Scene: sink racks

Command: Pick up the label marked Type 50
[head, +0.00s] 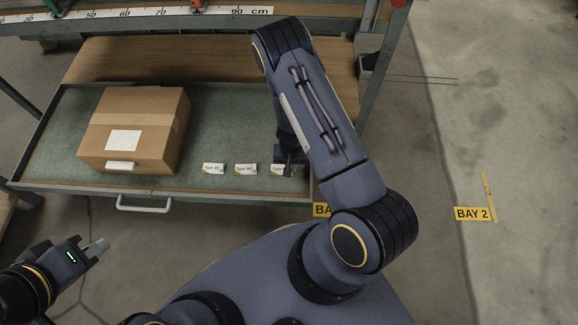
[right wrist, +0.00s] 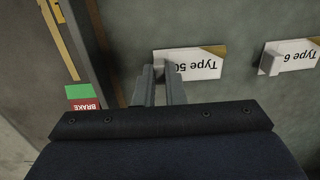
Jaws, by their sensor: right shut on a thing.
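The Type 50 label (right wrist: 203,65) is a white card with a brown corner, upside down in the right wrist view. In the head view it is the rightmost of three labels (head: 277,170) on the green tray. My right gripper (right wrist: 160,75) is shut on the raised tab at the label's edge. In the head view my right gripper (head: 288,165) partly hides the label. The label looks to be still at the tray surface. My left gripper (head: 97,248) is away from the labels at the lower left, and its finger gap is not clear.
Two similar labels, the middle one (head: 246,169) and the left one (head: 214,169), lie beside it. A cardboard box (head: 143,106) stands on the left of the green tray (head: 60,150). The tray has a raised rim and a front handle (head: 144,205). Open floor lies right.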

